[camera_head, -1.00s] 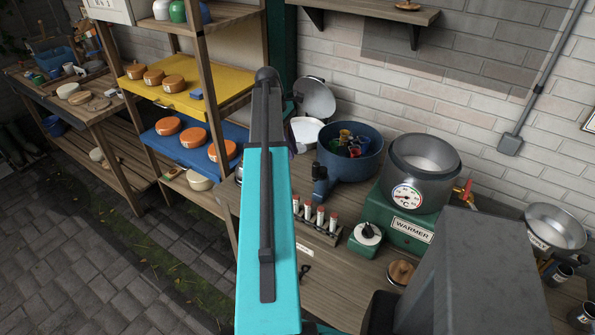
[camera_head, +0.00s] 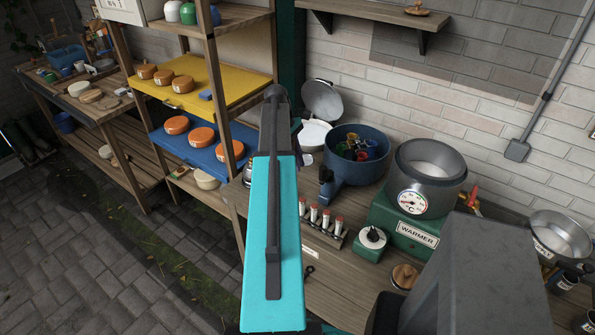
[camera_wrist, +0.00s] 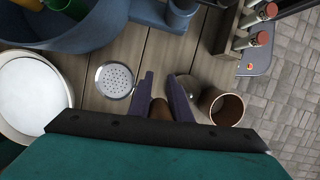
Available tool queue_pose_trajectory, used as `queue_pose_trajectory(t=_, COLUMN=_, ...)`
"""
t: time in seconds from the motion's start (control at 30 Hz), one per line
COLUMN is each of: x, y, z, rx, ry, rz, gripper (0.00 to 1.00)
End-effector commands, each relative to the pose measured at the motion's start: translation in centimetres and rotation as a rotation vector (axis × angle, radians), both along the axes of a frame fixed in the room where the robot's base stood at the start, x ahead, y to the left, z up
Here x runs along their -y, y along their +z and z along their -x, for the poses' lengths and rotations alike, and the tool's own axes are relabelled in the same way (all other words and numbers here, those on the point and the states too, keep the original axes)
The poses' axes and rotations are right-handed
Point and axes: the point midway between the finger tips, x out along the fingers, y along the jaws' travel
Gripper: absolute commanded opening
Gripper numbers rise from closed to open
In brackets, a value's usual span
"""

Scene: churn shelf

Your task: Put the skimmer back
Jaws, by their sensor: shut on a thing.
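In the wrist view a round, pale metal disc with small holes, the skimmer's head (camera_wrist: 115,81), shows left of my fingers, over the wooden counter. My gripper (camera_wrist: 164,80) has its two dark fingers close together on a short brown, handle-like piece (camera_wrist: 160,109). I take this piece as the skimmer's handle; its link to the disc is hidden behind the left finger.
In the wrist view a copper-coloured cup (camera_wrist: 225,108) is close right of my fingers. A blue pot (camera_head: 357,169) with coloured cups, a row of red-capped vials (camera_head: 322,221), a green warmer (camera_head: 405,222) and a steel pot (camera_head: 428,165) crowd the counter. A shelf (camera_head: 215,90) stands left.

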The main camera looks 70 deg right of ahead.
Motion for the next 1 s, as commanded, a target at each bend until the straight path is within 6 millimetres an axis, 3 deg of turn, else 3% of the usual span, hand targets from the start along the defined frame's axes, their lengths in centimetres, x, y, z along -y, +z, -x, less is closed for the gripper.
queue_pose_trajectory(t=0.2, x=0.0, y=-1.5, z=0.0, rx=0.000, ry=-0.001, rz=0.000, gripper=0.00)
queue_pose_trajectory(t=0.67, x=0.0, y=-1.9, z=0.0, rx=0.000, ry=-0.001, rz=0.001, gripper=0.00)
queue_pose_trajectory(t=1.0, x=0.0, y=-4.8, z=0.0, rx=0.000, ry=0.000, rz=0.000, gripper=0.00)
